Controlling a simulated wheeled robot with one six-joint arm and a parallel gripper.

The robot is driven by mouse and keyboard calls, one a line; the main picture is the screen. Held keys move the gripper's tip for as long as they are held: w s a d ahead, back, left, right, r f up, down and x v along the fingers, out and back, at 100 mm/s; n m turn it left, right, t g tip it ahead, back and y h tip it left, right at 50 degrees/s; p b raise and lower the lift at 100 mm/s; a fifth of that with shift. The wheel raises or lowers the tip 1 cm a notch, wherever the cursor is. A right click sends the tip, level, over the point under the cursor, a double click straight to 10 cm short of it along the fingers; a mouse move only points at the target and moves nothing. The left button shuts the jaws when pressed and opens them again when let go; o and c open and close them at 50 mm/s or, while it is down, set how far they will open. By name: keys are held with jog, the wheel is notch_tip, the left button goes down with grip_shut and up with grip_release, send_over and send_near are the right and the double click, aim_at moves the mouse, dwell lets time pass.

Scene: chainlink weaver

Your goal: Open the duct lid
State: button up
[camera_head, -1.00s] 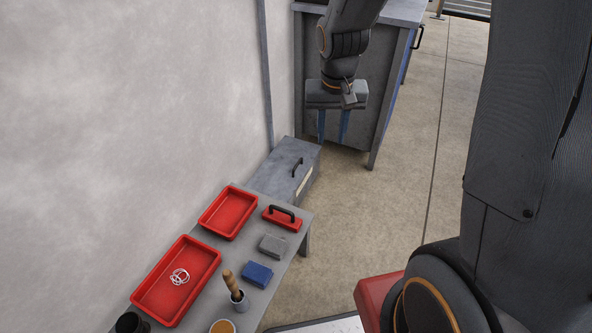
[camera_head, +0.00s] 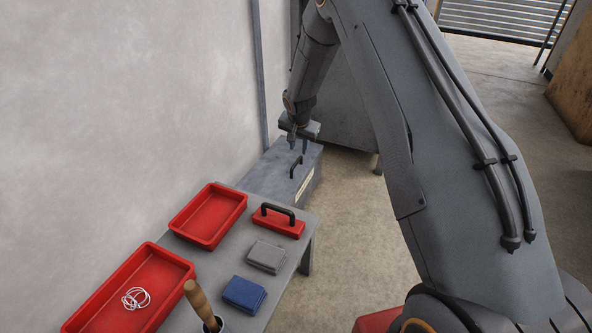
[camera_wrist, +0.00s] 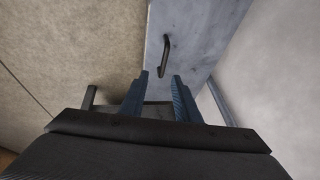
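The duct is a grey metal box (camera_head: 270,178) against the wall, past the far end of the bench. Its lid (camera_wrist: 200,30) is shut and carries a dark bar handle (camera_head: 296,167); in the wrist view the handle (camera_wrist: 165,55) lies just ahead of and between my fingertips. My gripper (camera_head: 298,147) is above the lid near the handle, pointing down. In the wrist view my gripper (camera_wrist: 160,82) has its two blue fingers apart with nothing between them. Whether the fingers are level with the handle is hard to tell.
The grey bench (camera_head: 210,265) in front of the duct holds two red trays, one (camera_head: 208,215) empty and one (camera_head: 130,295) with white rings, a red block with a black handle (camera_head: 278,220), grey and blue cloths, and a brush in a cup. A grey cabinet (camera_head: 345,120) stands behind.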

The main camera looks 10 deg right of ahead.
jog(key=b, duration=0.2)
send_near(297, 162)
jog(key=b+x, duration=0.2)
jog(key=x, duration=0.5)
jog(key=shift+w+f, duration=0.1)
jog(key=shift+f, duration=0.1)
grip_shut()
